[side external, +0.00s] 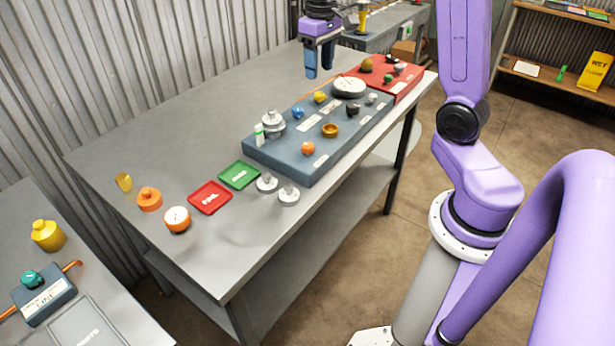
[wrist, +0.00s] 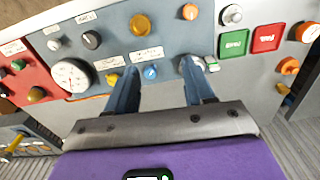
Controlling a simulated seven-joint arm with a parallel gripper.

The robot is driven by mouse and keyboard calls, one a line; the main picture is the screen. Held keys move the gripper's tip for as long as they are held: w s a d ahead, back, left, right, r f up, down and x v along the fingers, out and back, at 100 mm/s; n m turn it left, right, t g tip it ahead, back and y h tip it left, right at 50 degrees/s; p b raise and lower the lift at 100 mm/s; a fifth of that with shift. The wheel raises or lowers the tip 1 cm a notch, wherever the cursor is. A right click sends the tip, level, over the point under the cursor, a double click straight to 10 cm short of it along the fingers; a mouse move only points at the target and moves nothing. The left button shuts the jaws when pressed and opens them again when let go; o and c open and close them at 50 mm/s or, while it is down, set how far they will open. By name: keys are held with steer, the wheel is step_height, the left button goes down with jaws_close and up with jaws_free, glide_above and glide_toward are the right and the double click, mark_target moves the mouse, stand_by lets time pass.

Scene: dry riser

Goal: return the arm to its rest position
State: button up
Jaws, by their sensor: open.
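My gripper (side external: 319,62) is above the far end of the grey table (side external: 160,140), at the back of the blue-grey panel (side external: 290,155). Its two blue fingers point down. In the wrist view the fingers (wrist: 158,85) are spread apart with nothing between them, over the panel's edge. A blue knob (wrist: 151,72) and a yellow knob (wrist: 112,79) show near the fingers on the panel. My gripper looks clear of the panel, though its exact height is hard to tell.
A red panel (side external: 408,82) with knobs adjoins at the far end. A silver fitting (side external: 273,122) rises from the panel's left side. Green (side external: 239,175) and red (side external: 210,197) trays, white discs and orange pieces lie on the near table. The table's middle left is clear.

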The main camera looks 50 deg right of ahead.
steer(key=s+a+n, duration=0.4)
steer(key=s+a, duration=0.2)
steer(key=a, duration=0.4)
steer(key=s+a+f+n, duration=0.2)
steer(key=s+a+n, duration=0.1)
steer(key=s, duration=0.7)
steer(key=s+a+f+n, duration=0.3)
steer(key=s+n, duration=0.3)
steer(key=s, duration=0.5)
steer(key=shift+a, duration=0.6)
steer(key=shift+r, duration=0.1)
